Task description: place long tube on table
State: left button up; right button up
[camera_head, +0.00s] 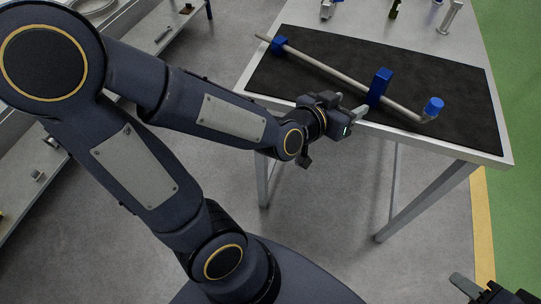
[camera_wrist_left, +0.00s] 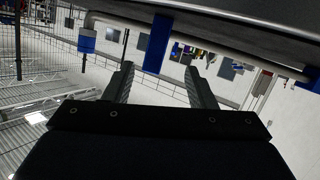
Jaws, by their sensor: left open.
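The long tube (camera_head: 330,70) is grey, with blue fittings near both ends and a bent right end with a blue cap (camera_head: 433,105). It lies across the black mat (camera_head: 460,80) on the table. A tall blue block (camera_head: 379,84) sits at its middle. My left gripper (camera_head: 349,104) is open and empty at the table's front edge, just left of the blue block. In the left wrist view, the open fingers (camera_wrist_left: 159,75) point toward the blue block (camera_wrist_left: 157,45), with the tube (camera_wrist_left: 215,53) beyond them. My right gripper (camera_head: 485,290) is partly cut off at bottom right.
The table (camera_head: 440,147) has a pale rim around the mat. A shelf with small parts (camera_head: 165,25) is at the left. Grey floor lies open in front of the table.

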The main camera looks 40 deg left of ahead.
pick_arm(q)
jog(key=s+a+f+n+g, duration=0.1)
jog(key=s+a+g, duration=0.2)
jog(key=s, duration=0.7)
jog(key=s+a+f+n+g, duration=0.1)
jog(key=s+g, duration=0.4)
jog(key=s, duration=0.5)
jog(key=shift+a+f+g, duration=0.4)
jog(key=shift+a+f, duration=0.1)
jog(key=shift+a, duration=0.5)
jog(key=shift+s, duration=0.1)
notch_tip(320, 180, up, 8)
jog(key=p, duration=0.8)
